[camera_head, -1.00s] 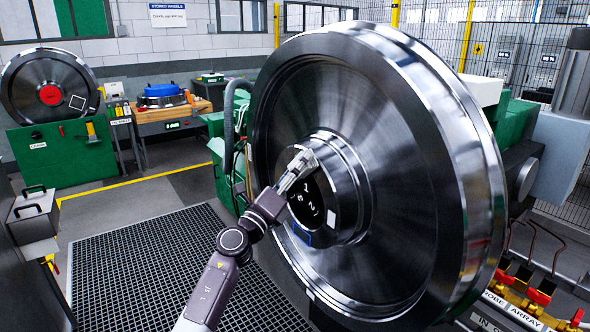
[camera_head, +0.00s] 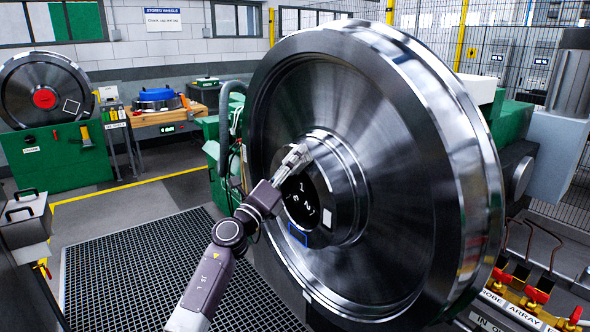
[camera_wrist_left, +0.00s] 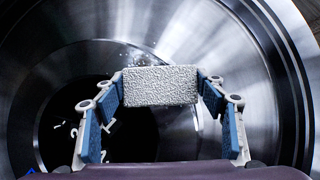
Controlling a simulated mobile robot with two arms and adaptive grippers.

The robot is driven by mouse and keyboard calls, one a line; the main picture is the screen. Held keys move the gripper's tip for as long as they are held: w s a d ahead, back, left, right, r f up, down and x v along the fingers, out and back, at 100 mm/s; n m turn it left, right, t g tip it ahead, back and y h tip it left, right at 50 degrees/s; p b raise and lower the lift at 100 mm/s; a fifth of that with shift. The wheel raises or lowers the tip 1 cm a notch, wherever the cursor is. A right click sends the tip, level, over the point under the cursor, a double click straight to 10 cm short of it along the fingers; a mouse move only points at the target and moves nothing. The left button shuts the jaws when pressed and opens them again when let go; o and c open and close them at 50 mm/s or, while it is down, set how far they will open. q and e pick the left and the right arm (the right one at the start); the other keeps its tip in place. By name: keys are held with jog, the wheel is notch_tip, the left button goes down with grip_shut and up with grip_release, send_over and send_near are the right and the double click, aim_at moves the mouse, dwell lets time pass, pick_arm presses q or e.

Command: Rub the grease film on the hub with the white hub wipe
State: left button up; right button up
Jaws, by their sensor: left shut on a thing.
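The large steel rail wheel (camera_head: 400,190) stands upright, with its round hub (camera_head: 346,190) around a dark bore (camera_head: 306,200) that shows white marks. My left gripper (camera_head: 296,158) reaches in from the left to the upper left part of the hub. In the left wrist view my left gripper (camera_wrist_left: 162,92) is shut on the white hub wipe (camera_wrist_left: 160,85), a textured pale block held between the blue finger pads. The wipe covers the hub face behind it; contact cannot be told. Small glossy droplet-like spots, perhaps the grease film (camera_wrist_left: 138,55), show just above the wipe. My right gripper is out of view.
A dark floor grate (camera_head: 150,270) lies in front of the wheel at the left. A probe rack (camera_head: 530,290) with red-handled parts stands at the lower right. A stored wheel (camera_head: 45,90) on a green stand and a wooden bench (camera_head: 165,115) are at the back left.

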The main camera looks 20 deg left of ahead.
aim_at(285, 159)
pick_arm(q)
jog(key=shift+w+a+b, duration=0.6)
jog(key=shift+w+a, duration=0.05)
jog(key=shift+a, duration=0.2)
jog(key=shift+w+a+f+b, duration=0.1)
jog(key=shift+w+a+b, duration=0.2)
jog(key=shift+b, duration=0.3)
jog(key=w+a+b, duration=0.1)
jog(key=a+b, duration=0.1)
jog(key=shift+w+a+b, duration=0.1)
jog(key=shift+w+b, duration=0.25)
jog(key=shift+w, duration=0.05)
jog(key=shift+w+a, duration=0.15)
jog(key=shift+r, duration=0.25)
jog(key=s+d+p, duration=0.2)
jog(key=p, duration=0.1)
jog(key=shift+d, duration=0.3)
jog(key=shift+s+d+f+p, duration=0.1)
jog(key=shift+s+d+p, duration=0.25)
jog(key=shift+d, duration=0.1)
jog(key=shift+s+d+p, duration=0.55)
jog(key=shift+d+p, duration=0.15)
jog(key=shift+p, duration=0.15)
jog(key=shift+s+d+p, duration=0.45)
jog(key=shift+d, duration=0.15)
jog(key=shift+s+d, duration=0.3)
jog(key=shift+a, duration=0.1)
